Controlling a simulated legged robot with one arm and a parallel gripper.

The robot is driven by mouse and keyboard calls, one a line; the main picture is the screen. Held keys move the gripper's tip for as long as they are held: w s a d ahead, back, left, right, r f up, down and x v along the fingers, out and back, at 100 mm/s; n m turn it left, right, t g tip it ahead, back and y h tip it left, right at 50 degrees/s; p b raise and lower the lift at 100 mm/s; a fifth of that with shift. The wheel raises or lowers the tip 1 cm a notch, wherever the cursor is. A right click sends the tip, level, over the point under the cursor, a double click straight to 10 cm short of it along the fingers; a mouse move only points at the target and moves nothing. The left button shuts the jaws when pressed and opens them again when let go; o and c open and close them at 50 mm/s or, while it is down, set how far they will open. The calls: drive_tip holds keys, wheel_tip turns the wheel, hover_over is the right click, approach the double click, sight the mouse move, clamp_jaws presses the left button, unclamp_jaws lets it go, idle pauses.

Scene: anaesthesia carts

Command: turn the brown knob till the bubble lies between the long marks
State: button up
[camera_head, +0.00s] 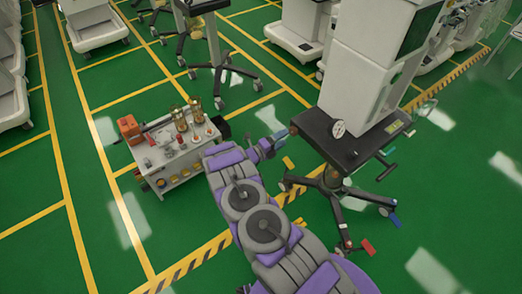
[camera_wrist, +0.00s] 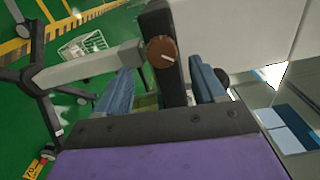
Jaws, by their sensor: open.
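The brown knob (camera_wrist: 162,51) shows in the wrist view as a round disc with a pale pointer line, at the end of a dark bar. My gripper (camera_wrist: 161,68) has its two blue fingers apart, one on each side of the bar, with the knob roughly between their tips. I cannot tell whether either finger touches it. In the head view my gripper (camera_head: 273,143) is at the left edge of the cart's dark base plate (camera_head: 345,150). A yellow-green strip (camera_head: 395,126) on that plate may be the level vial; its bubble and marks are too small to read.
A white cart (camera_head: 175,182) crowded with tools and brass parts stands left of my arm. The base plate carries a round white gauge (camera_head: 338,128) and a tall white cabinet (camera_head: 370,60). Wheeled legs spread below it.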

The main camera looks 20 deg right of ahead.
drive_tip(key=p+v, duration=0.1)
drive_tip(key=v, duration=1.1)
drive_tip(key=shift+a, duration=0.3)
drive_tip(key=shift+s, duration=0.1)
